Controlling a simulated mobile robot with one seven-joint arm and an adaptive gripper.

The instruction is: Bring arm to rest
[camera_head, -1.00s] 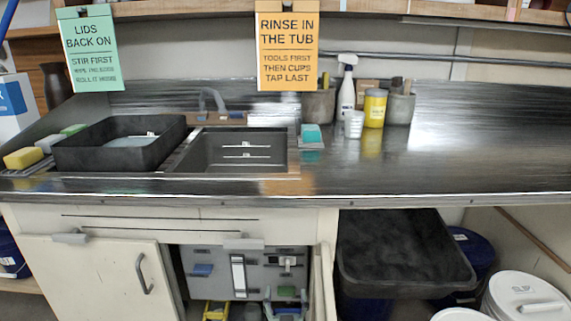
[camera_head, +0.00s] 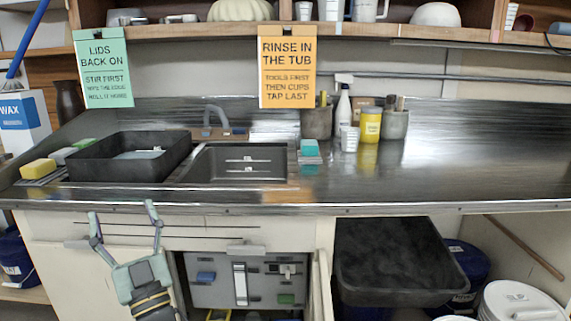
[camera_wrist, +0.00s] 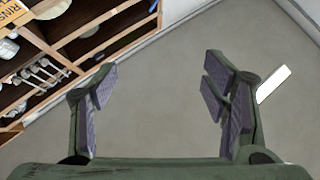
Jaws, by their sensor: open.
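My gripper (camera_head: 124,222) shows in the head view at the lower left, pointing up in front of the cabinet below the counter. Its two fingers are spread apart with nothing between them. In the wrist view my gripper (camera_wrist: 163,90) is also open and empty. Beyond its fingers there is a plain grey surface, with wooden shelving at the upper left. The lower part of my arm is cut off by the frame edge.
A steel counter (camera_head: 450,180) runs across, with a black tub (camera_head: 105,167) and a sink (camera_head: 238,165) at left. A black tray (camera_head: 395,265) juts out below at right. Lidded buckets, including a white one (camera_head: 520,303), stand on the floor at right.

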